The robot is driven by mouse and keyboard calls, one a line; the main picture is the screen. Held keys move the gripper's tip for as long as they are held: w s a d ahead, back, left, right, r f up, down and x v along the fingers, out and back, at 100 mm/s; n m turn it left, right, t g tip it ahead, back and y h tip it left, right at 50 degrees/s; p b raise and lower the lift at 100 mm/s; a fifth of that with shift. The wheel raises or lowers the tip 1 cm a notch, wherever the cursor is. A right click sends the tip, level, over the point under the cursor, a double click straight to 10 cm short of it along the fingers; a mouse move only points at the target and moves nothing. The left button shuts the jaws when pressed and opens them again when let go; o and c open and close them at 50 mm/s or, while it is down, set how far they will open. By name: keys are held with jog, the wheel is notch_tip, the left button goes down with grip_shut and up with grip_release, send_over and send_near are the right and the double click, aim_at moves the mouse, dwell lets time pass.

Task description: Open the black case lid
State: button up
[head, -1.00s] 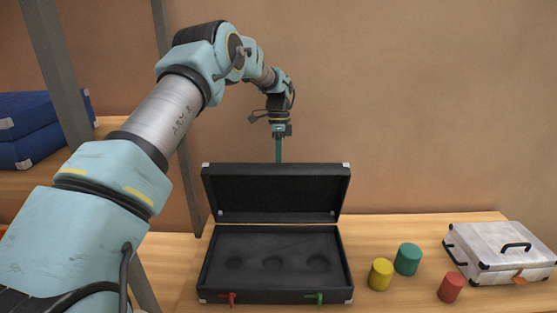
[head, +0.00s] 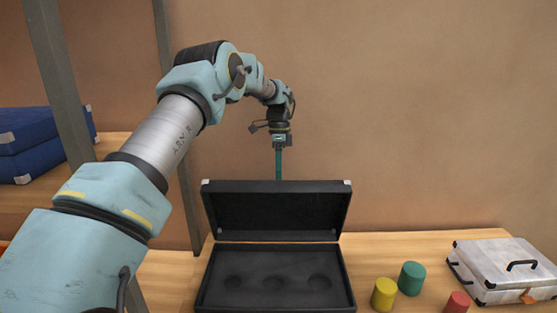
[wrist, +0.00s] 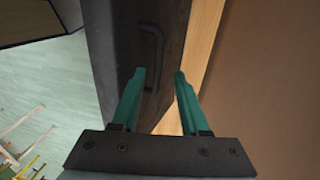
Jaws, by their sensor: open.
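The black case (head: 208,287) stands on the wooden table with its lid (head: 277,210) raised, standing up and leaning back a little. Three round hollows show in its dark, empty inside. My gripper (head: 278,178) points down at the lid's top edge, its fingertips partly hidden behind the lid. In the wrist view my gripper (wrist: 158,76) has its two green fingers apart with nothing held between them. A dark handle (wrist: 153,50) on the lid's outer face lies just beyond the fingertips. I cannot tell whether a finger touches the lid.
Yellow (head: 384,294), green (head: 411,278) and red (head: 457,303) cylinders stand right of the case. A closed white case (head: 500,268) lies farther right. Blue cases (head: 45,140) sit on a shelf at left, by grey posts (head: 175,120). A plain wall is behind.

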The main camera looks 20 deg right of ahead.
jog(key=b+v, duration=0.1)
jog(key=v, duration=0.7)
jog(key=shift+r+b, duration=0.3)
